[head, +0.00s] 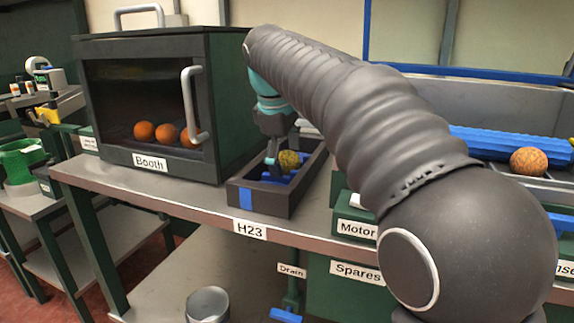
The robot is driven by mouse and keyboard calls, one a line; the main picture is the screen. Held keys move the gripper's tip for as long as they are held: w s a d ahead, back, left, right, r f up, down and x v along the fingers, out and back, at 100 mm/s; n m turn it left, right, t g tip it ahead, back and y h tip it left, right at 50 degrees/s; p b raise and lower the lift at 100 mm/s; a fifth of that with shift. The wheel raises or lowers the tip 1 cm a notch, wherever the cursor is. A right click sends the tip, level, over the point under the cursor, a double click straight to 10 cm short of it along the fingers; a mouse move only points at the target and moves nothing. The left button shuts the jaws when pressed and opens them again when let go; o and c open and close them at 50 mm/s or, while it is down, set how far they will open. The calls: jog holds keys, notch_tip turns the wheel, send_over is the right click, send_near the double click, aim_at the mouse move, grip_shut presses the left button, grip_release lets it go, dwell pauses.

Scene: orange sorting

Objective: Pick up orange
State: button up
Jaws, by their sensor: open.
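My gripper (273,162) is open and points down over the dark tray (262,205) with blue inside and a blue mark on its front. Several orange fruits (167,133) show behind the glass of the box labelled Booth (148,110). One brownish-orange fruit (528,161) rests at the right by a blue roller (500,143). My arm hides part of the bench between them.
The metal bench edge (160,202) runs along the front, labelled H23. The booth with its handle (192,105) stands close left of the tray. A metal can (207,303) is below, and a green basket (20,160) is at the far left.

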aim_at(286, 152)
jog(key=shift+c, duration=0.3)
jog(key=shift+f, duration=0.1)
jog(key=c, duration=1.1)
jog(key=shift+c, duration=0.6)
jog(key=shift+f, duration=0.2)
jog(key=shift+r, duration=0.1)
notch_tip(286, 152, up, 10)
jog(key=p, duration=0.3)
jog(key=shift+r, duration=0.2)
